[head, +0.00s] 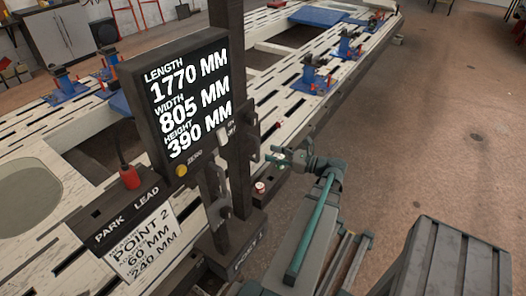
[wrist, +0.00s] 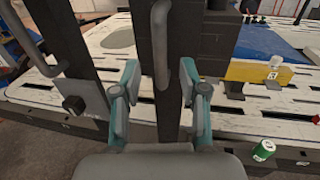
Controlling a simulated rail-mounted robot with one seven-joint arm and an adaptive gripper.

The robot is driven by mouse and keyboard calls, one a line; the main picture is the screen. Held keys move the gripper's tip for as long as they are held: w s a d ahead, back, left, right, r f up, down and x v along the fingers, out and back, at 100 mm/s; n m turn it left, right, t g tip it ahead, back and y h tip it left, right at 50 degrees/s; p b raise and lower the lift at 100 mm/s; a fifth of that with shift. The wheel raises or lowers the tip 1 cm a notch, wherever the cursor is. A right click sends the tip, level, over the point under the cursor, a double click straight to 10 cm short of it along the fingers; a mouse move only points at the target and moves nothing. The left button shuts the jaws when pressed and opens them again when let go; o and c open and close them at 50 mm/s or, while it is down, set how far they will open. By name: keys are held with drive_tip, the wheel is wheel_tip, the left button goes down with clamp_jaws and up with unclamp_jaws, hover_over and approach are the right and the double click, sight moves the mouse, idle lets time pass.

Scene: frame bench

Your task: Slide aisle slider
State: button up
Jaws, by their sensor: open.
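In the head view a dark upright post (head: 238,100) carries a grey handle fitting (head: 252,141) on its right side, facing the aisle. This looks like the aisle slider. In the wrist view a grey vertical bar handle (wrist: 160,45) stands before a dark post (wrist: 188,45), straight ahead of my gripper. My gripper (head: 278,154) is just right of the fitting in the head view. In the wrist view my gripper (wrist: 158,77) is open, its fingers spread either side of the post's line. The handle's lower end shows between and beyond the fingertips; contact is not visible.
A second grey handle (head: 219,208) is on the nearer post. A display (head: 185,100) reads 1770, 805 and 390 MM. A green can (wrist: 263,150) shows in the wrist view. The right-hand floor is clear.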

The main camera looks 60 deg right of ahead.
drive_tip(key=v, duration=0.5)
drive_tip(key=shift+s, duration=0.35)
